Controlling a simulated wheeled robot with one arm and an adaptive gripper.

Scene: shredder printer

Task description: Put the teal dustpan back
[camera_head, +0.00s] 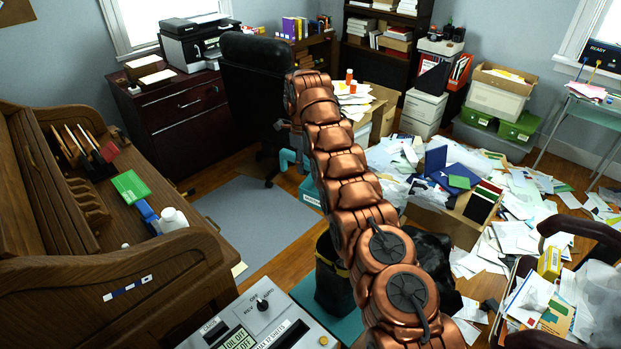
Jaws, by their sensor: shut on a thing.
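My copper arm rises through the middle of the head view and bends over at the top. My gripper (284,140) hangs past the bend at the arm's left side, partly hidden by the arm. It is shut on the teal dustpan (288,159), of which a small teal part shows just below it, in front of the dark office chair. The rest of the dustpan is hidden or hard to tell from a teal-blue labelled item (311,194) lower down beside the arm.
A roll-top desk (160,255) stands at left and a black chair (255,75) behind the gripper. A grey mat (250,215) lies clear on the floor. Papers and boxes litter the right. A control panel (265,318) and black bin (332,280) are near the front.

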